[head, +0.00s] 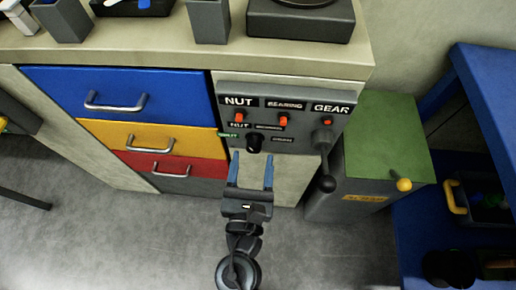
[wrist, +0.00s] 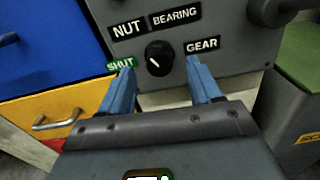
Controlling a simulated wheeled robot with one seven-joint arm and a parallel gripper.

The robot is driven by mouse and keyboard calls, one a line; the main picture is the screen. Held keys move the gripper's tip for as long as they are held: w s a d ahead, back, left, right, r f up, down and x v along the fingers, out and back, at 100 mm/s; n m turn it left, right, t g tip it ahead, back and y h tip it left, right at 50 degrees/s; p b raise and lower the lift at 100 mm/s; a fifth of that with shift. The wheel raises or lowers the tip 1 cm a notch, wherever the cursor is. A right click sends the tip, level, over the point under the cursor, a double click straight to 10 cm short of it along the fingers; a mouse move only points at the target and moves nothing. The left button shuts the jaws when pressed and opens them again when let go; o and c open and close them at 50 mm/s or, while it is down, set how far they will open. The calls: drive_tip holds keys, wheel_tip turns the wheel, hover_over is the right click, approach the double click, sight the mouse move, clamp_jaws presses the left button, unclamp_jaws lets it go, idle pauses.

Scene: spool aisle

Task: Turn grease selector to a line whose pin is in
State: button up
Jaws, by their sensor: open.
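The grease selector is a black round knob (head: 254,143) low on a grey panel (head: 295,93). In the wrist view the knob (wrist: 159,57) has SHUT at its left, NUT at upper left, BEARING above and GEAR at right. Its white mark is on the side towards SHUT; its exact direction is hard to tell. Orange pins for NUT (head: 239,116) and BEARING (head: 284,118) stand out visibly. The GEAR pin (head: 327,121) looks smaller and shorter. My gripper (head: 251,167) is open just before the knob, fingers either side and apart from it in the wrist view (wrist: 160,80).
A lever with a black ball end (head: 326,184) hangs at the panel's right. Blue, yellow and red drawers (head: 118,95) stand left. A green-topped grey box (head: 385,135) with a yellow knob stands right, beside blue shelving (head: 485,80). The floor (head: 130,240) at lower left is clear.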

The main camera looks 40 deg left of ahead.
sight(253, 150)
drive_tip(key=shift+x, duration=1.75)
drive_tip(key=c, duration=1)
drive_tip(key=shift+c, duration=0.2)
